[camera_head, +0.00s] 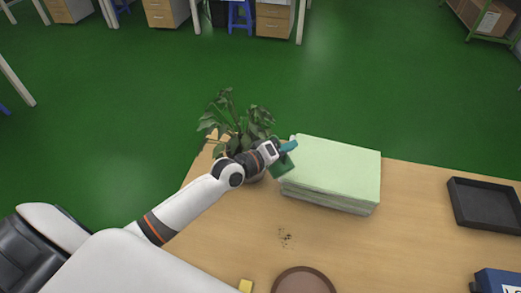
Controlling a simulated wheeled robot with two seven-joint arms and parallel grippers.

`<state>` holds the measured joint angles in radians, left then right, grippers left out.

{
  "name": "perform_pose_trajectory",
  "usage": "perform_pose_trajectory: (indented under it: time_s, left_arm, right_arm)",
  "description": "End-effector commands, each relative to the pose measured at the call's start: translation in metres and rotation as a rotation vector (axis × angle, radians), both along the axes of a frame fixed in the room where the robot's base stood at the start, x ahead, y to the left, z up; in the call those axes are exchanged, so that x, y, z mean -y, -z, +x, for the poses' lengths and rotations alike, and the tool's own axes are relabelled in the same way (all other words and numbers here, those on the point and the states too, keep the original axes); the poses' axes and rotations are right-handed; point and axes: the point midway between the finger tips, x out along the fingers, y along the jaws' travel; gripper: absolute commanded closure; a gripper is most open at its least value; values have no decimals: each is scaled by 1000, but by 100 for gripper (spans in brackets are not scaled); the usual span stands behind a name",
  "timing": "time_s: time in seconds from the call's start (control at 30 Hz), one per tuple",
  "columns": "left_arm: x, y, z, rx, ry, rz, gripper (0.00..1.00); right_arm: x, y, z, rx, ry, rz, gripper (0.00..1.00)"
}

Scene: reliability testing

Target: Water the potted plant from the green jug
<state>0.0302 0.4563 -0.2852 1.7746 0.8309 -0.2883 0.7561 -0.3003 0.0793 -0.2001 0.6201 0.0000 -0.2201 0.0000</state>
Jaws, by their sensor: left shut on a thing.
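The potted plant (230,121) stands near the far left edge of the table, its leaves spreading over the edge. Its pot is mostly hidden behind my left arm. My left gripper (278,151) is shut on the green jug (284,165), right beside the plant and in front of the left side of a green stack. The jug looks tilted, and the gripper covers part of it. I cannot tell whether water is flowing. My right gripper is not in view.
A pale green stack (335,165) lies right of the jug. A black tray (484,204) is at the table's right. A brown round thing (303,282), a yellow block (246,286) and a blue box (497,281) are near the front. Dark specks (285,237) mark the otherwise clear middle.

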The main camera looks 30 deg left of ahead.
Motion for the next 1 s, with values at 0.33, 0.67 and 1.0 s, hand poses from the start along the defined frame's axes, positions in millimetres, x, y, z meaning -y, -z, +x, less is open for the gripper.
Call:
perform_pose_trajectory:
  time_s: [0.33,0.67,1.0]
  left_arm:
    - [22,4,-13,197,5,328,100]
    - [35,25,-20,277,6,463,100]
    - [41,25,-24,309,5,517,100]
  right_arm:
    - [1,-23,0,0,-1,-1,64]
    - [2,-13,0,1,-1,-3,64]
    - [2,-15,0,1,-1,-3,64]
